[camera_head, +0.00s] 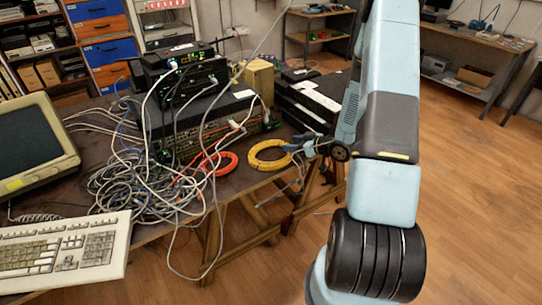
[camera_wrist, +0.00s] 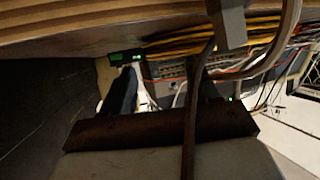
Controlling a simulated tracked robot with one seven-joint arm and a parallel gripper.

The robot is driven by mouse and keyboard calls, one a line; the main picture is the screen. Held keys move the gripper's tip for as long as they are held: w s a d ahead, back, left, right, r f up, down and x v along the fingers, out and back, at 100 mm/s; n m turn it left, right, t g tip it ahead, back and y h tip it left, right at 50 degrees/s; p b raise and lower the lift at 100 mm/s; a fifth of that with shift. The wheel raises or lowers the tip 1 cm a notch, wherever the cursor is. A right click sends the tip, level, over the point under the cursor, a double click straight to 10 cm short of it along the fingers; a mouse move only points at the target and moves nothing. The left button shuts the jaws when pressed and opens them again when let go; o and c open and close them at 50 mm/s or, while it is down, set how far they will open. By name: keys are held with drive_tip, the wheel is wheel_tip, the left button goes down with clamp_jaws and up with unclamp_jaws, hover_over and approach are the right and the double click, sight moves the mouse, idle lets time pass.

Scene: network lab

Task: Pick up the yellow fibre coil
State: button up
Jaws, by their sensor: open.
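The yellow fibre coil (camera_head: 256,162) lies as a flat ring on the front right part of the table in the head view. My gripper (camera_head: 306,147) is at the coil's right side, close to its rim. Whether it touches the coil cannot be told. In the wrist view, yellow strands (camera_wrist: 185,46) run across the upper middle, beyond my gripper's dark body. A dark finger shows at the left there. My gripper is open, with no coil visibly clamped in it.
An orange coil (camera_head: 223,163) lies left of the yellow one. A heap of grey cables (camera_head: 145,190) spreads farther left, with strands hanging over the table edge. Stacked network devices (camera_head: 210,122) stand behind. A keyboard (camera_head: 65,248) and monitor (camera_head: 35,145) are at left.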

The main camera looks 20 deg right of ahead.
sight(282, 143)
drive_tip(key=x, duration=0.5)
drive_tip(key=shift+w+f, duration=0.1)
clamp_jaws()
idle(0.4)
